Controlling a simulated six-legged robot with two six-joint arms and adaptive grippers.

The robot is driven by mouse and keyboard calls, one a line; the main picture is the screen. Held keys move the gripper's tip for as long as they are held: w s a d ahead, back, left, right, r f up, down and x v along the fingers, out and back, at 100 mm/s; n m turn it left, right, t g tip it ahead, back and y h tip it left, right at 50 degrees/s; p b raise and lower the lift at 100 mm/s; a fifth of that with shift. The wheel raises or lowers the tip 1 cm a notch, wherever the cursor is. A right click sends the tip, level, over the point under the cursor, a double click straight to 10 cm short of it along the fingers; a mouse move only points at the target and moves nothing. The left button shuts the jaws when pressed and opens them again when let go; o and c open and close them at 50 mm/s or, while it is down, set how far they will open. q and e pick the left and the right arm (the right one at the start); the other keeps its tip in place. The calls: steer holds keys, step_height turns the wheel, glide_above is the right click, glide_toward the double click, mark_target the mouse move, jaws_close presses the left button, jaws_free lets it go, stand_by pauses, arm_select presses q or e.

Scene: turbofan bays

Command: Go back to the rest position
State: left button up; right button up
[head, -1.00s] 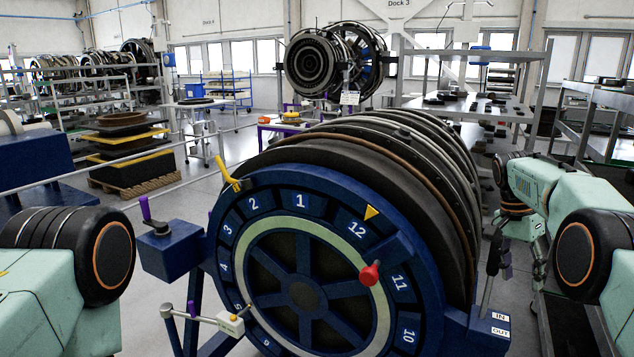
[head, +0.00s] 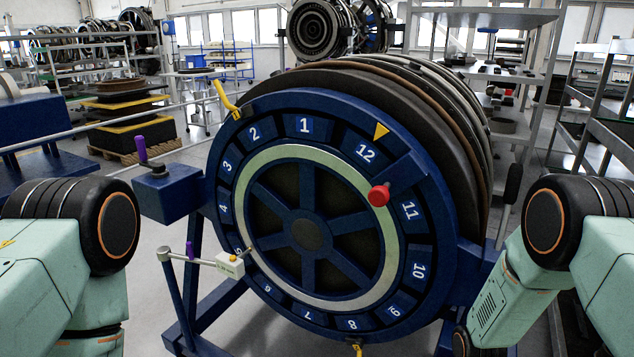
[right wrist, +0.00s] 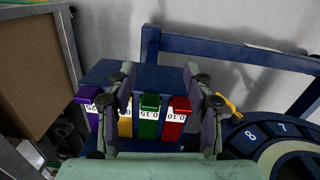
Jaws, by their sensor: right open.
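My right gripper (right wrist: 162,112) is open in the right wrist view, with a gap between its two fingers. Nothing is between the fingertips; coloured tabs show beyond them. In the head view my right arm bends down at the lower right, and its gripper is out of that view. My left arm stands at the left edge of the head view, and its gripper is hidden below the frame. The big blue engine ring (head: 303,126) with numbered marks stands in front of me.
A blue holder (right wrist: 168,77) has purple, yellow, green (right wrist: 149,103) and red (right wrist: 180,105) labelled tabs. A blue box (head: 168,190) with a purple handle stands left of the ring. Metal shelves (head: 597,130) are at right. Stacked pallets (head: 125,115) stand at back left.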

arm_select(q)
step_height(320, 180, down, 10)
steer(key=b, duration=0.8)
steer(key=shift+r+b, duration=0.2)
steer(key=shift+b, duration=0.1)
arm_select(e)
steer(key=s+a+f+n, duration=0.2)
steer(key=s, duration=1.1)
steer(key=s+a+f+n, duration=0.2)
steer(key=s+f, duration=0.1)
steer(key=s, duration=0.9)
steer(key=shift+s+a+f+t, duration=0.2)
steer(key=shift+s+f+t, duration=0.1)
steer(key=shift+s, duration=0.1)
arm_select(q)
steer(key=shift+c, duration=0.3)
